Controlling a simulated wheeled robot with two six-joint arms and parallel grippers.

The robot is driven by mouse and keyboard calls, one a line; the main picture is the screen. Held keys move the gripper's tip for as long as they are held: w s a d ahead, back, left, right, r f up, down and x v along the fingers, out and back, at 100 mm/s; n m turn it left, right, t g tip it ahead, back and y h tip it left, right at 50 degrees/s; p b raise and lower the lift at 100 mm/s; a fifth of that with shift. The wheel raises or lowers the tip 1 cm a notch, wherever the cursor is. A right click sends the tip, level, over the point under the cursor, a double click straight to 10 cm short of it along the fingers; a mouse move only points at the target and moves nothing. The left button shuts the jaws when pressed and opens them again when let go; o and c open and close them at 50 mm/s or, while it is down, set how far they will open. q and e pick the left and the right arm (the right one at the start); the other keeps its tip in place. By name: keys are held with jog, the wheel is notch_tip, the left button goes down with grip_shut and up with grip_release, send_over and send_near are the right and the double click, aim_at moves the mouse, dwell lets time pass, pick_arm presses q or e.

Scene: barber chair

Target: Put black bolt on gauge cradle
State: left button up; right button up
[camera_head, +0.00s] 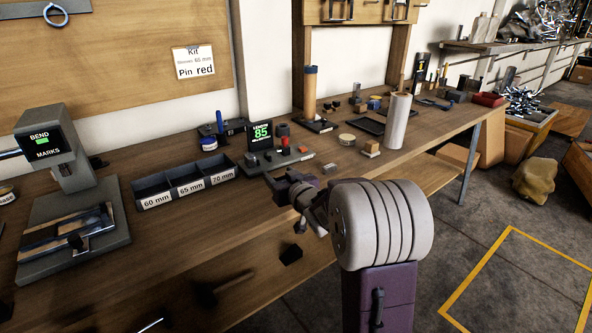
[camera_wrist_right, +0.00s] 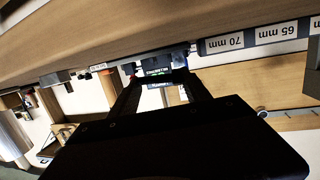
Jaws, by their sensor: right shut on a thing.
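The gauge (camera_head: 260,134) stands on the workbench with a lit green "85" on its dark screen. Its grey base (camera_head: 296,160) reaches to the right and carries a red part and small dark blocks; I cannot clearly tell which part is the cradle. My right gripper (camera_head: 277,182) is at the bench's front edge, just in front of the gauge base. In the right wrist view the fingers (camera_wrist_right: 160,82) are apart with a dark thing across their tips, likely the black bolt, and the lit screen shows behind it. The bolt's outline is hard to make out. My left gripper is out of view.
A bin tray (camera_head: 183,183) marked 60, 65 and 70 mm stands left of the gauge. A bend-marks press (camera_head: 70,165) is at far left. A white cylinder (camera_head: 397,121) and a small wooden block (camera_head: 371,148) stand to the right. Bare bench lies left of the gripper.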

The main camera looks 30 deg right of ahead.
jog(key=shift+d+f+b, duration=0.15)
jog(key=shift+f+b, duration=0.2)
jog(key=shift+f, duration=1.2)
jog(key=shift+f, duration=0.3)
jog(key=o, duration=1.4)
